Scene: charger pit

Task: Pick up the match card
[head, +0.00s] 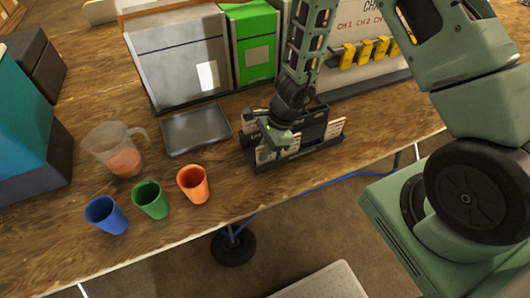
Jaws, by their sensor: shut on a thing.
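My gripper (268,145) points down at the left end of a dark holder (298,158) near the table's front edge. It is shut on a pale card (262,155), which I take to be the match card. The card is largely hidden by the gripper and still appears to be at the holder. Whether it is lifted clear cannot be told. More pale cards (336,128) with small markings stand at the holder's right end. The arm hides part of the holder's middle.
Left of the holder are a grey tray (196,130), a clear jug (117,149) with orange contents, and orange (193,184), green (151,199) and blue (106,215) cups. Behind stand a grey box (178,62), a green box (254,46) and a charger panel with yellow pieces (365,52).

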